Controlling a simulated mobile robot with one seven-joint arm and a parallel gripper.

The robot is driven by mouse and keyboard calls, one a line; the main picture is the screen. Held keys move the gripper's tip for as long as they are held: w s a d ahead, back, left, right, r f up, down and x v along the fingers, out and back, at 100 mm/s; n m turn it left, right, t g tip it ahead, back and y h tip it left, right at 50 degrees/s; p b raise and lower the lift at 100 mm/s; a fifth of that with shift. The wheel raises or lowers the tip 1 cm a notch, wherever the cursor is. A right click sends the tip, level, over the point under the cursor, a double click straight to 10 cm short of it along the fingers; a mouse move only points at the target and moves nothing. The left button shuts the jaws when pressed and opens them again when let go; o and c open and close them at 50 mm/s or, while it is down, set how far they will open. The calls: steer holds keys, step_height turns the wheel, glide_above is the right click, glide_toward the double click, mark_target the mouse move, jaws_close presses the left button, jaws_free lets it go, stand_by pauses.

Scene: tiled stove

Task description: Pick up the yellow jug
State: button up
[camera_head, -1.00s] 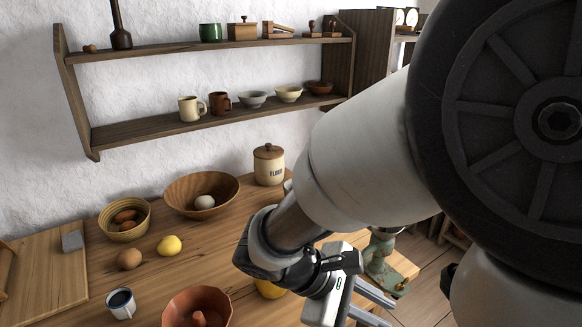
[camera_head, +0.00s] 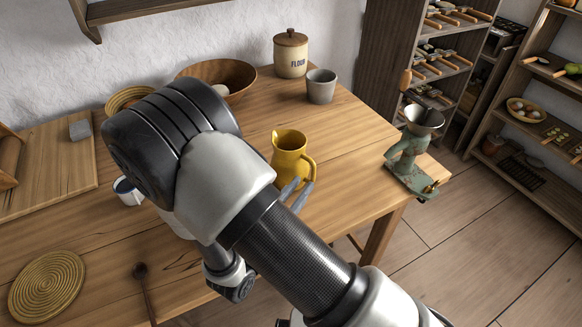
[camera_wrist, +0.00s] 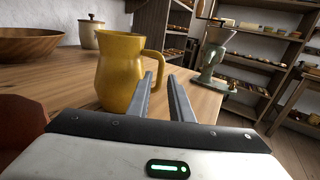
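The yellow jug (camera_head: 288,155) stands upright on the wooden table, near its right front edge. Its handle points right, toward the front edge. In the wrist view the jug (camera_wrist: 120,68) is large and close, left of centre. My gripper (camera_head: 297,190) is low at the table's front edge, close to the handle side of the jug. In the wrist view my gripper (camera_wrist: 160,76) is open, its two fingers apart and empty. The handle shows just beyond the fingertips, nearer the left one. I cannot tell whether the left finger touches the jug.
A grey cup (camera_head: 321,87) and a flour canister (camera_head: 290,55) stand behind the jug. A wooden bowl (camera_head: 240,76) is at the back. A reddish-brown dish (camera_wrist: 20,125) is close at left in the wrist view.

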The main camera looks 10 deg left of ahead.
steer(key=b+x, duration=0.1)
steer(key=x, duration=1)
steer(key=shift+d+f, duration=0.15)
steer(key=shift+f, duration=0.05)
jaws_close()
stand_by(1.0)
